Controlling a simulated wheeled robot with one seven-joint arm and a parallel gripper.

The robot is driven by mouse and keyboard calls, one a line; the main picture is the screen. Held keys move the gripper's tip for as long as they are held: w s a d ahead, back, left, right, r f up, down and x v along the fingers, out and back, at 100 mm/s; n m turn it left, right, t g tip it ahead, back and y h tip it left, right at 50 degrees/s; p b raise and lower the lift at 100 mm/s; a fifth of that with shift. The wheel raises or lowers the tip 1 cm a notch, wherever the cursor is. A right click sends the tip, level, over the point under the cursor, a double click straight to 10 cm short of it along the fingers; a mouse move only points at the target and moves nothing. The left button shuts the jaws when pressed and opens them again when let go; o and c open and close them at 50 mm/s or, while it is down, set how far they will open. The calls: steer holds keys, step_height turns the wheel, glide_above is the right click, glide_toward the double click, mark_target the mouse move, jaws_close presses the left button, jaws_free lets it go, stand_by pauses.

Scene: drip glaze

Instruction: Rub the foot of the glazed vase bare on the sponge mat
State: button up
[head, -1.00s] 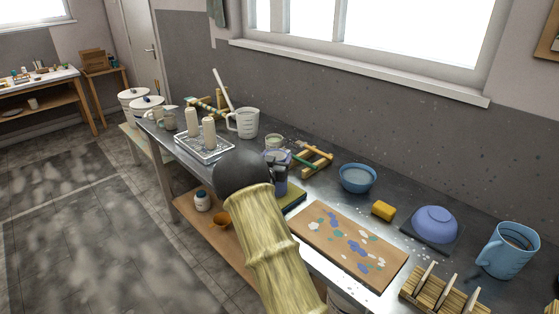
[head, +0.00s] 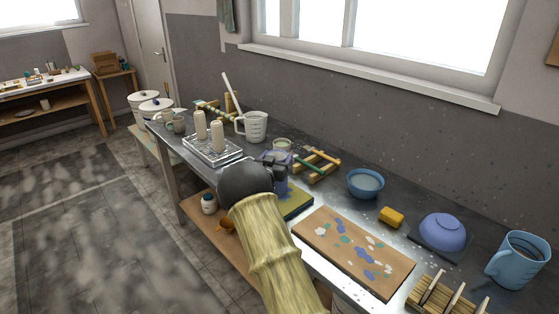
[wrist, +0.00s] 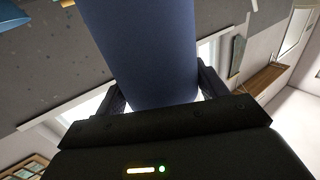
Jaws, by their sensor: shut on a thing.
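My gripper (head: 276,172) is shut on the blue-violet glazed vase (head: 282,187), which is mostly hidden behind my wrist and the fingers in the head view. In the wrist view the vase (wrist: 145,50) is a smooth dark-blue body between the two fingers. The olive-yellow mat (head: 298,206), which looks like the sponge mat, lies on the bench just below and in front of the vase. The vase looks roughly upright over or beside the mat's back edge. Its foot is hidden, so I cannot tell whether it touches the mat.
A glaze-spotted board (head: 325,248) lies right of the mat. Behind are a wooden rack with tools (head: 318,165), a blue bowl (head: 365,184) and a yellow sponge (head: 391,217). A wire tray with pale pieces (head: 212,150) and a white jug (head: 253,127) stand left.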

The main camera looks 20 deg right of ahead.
steer(key=shift+w+a, duration=0.2)
steer(key=shift+w, duration=0.25)
steer(key=shift+s+d+b, duration=0.35)
steer(key=shift+s+b, duration=0.05)
steer(key=shift+s, duration=0.45)
steer(key=shift+s+d+b, duration=0.3)
steer(key=shift+s+b, duration=0.1)
steer(key=shift+s, duration=0.45)
steer(key=s+b, duration=0.1)
steer(key=s+d, duration=0.1)
steer(key=s, duration=0.1)
steer(key=shift+s+d+b, duration=0.1)
steer(key=shift+b, duration=0.3)
steer(key=shift+r, duration=0.1)
